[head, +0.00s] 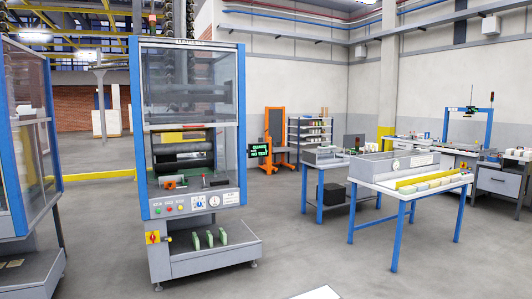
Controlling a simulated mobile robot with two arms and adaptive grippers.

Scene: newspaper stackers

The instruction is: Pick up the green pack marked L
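Several small green upright pieces, one of them in the middle (209,239), stand in the low grey tray (235,257) at the foot of the blue-framed machine (188,130). Neither of my grippers is in view.
Another blue-framed machine (20,60) stands at the left edge. A smaller table (318,170) and a grey workbench (497,183) stand at the right. An orange frame (276,135) and a shelf rack (310,132) are behind. The grey floor (330,255) in front is largely clear.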

